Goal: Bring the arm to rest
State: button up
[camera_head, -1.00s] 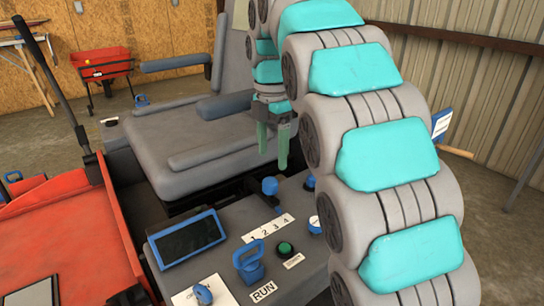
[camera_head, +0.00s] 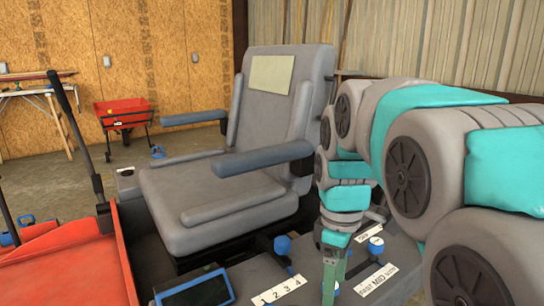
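My arm (camera_head: 410,100), grey with turquoise pads, folds in from the right side and bends down over the machine's control console. My gripper (camera_head: 335,285), with green fingers, points down at the lower edge of the picture, beside the number strip (camera_head: 278,291). Its fingers overlap from this angle and run to the picture's edge, so its opening and anything between the fingers cannot be made out.
A grey operator seat (camera_head: 215,205) with armrests stands left of my arm. A blue-knobbed lever (camera_head: 283,246) and a blue-framed screen (camera_head: 197,290) are on the console. Red machine bodywork (camera_head: 70,265) is at the left. A red cart (camera_head: 124,116) stands behind.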

jog(key=s+d+f+m, duration=0.2)
jog(key=s+f+m, duration=0.4)
jog(key=s, duration=0.4)
jog(key=s+d+f+m+g, duration=0.1)
jog(key=s+f+m, duration=0.5)
jog(key=s, duration=0.4)
jog(key=shift+s+d+f, duration=0.15)
jog(key=shift+s+d, duration=0.05)
jog(key=shift+d, duration=0.15)
jog(key=shift+c, duration=0.3)
